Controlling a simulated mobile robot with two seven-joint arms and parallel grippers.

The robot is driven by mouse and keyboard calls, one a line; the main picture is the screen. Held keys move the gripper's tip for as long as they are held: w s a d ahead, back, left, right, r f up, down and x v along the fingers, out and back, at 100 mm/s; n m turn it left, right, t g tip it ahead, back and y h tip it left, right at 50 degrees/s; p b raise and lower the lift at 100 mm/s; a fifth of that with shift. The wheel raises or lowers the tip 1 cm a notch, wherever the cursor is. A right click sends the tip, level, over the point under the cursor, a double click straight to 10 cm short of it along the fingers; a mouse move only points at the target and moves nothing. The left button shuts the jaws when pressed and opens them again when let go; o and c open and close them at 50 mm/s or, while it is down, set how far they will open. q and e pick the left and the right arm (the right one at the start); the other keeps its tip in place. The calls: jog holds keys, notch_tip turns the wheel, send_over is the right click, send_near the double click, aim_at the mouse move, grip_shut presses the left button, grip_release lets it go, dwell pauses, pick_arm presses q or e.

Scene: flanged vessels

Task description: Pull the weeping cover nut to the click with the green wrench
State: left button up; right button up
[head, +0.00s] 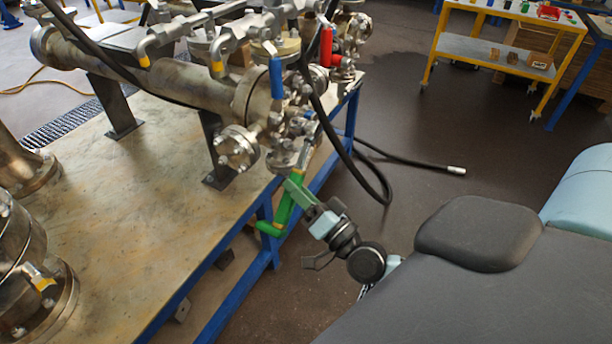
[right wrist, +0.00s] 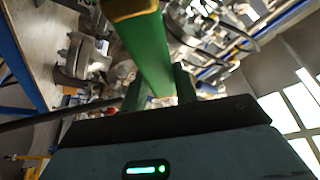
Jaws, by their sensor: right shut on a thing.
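The green wrench (head: 283,214) slants upward from its green grip, and its metal shank reaches the bolted fittings at the end of the horizontal vessel. My right gripper (head: 297,193) is shut on the green handle. In the right wrist view the handle (right wrist: 150,55) passes between my right gripper's fingers (right wrist: 162,92). The vessel's end cover flange (head: 284,160) and its nuts are small and crowded. I cannot tell which nut weeps, or whether the wrench head sits on a nut. My left gripper is not in view.
A blue lever (head: 276,78) and a red lever (head: 326,47) stand above the fittings. A black hose (head: 345,150) hangs close to the wrench and runs onto the floor. The bench's blue frame (head: 265,222) is below. A yellow trolley (head: 490,52) stands at back right.

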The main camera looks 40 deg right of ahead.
jog(key=shift+w+a+r, duration=0.1)
jog(key=shift+w+a, duration=0.1)
jog(key=shift+w, duration=0.3)
jog(key=shift+w+a, duration=0.2)
jog(key=shift+w, duration=0.3)
jog(key=shift+w+a, duration=0.2)
jog(key=shift+w, duration=0.3)
jog(key=shift+w+a, duration=0.3)
jog(key=shift+w, duration=0.4)
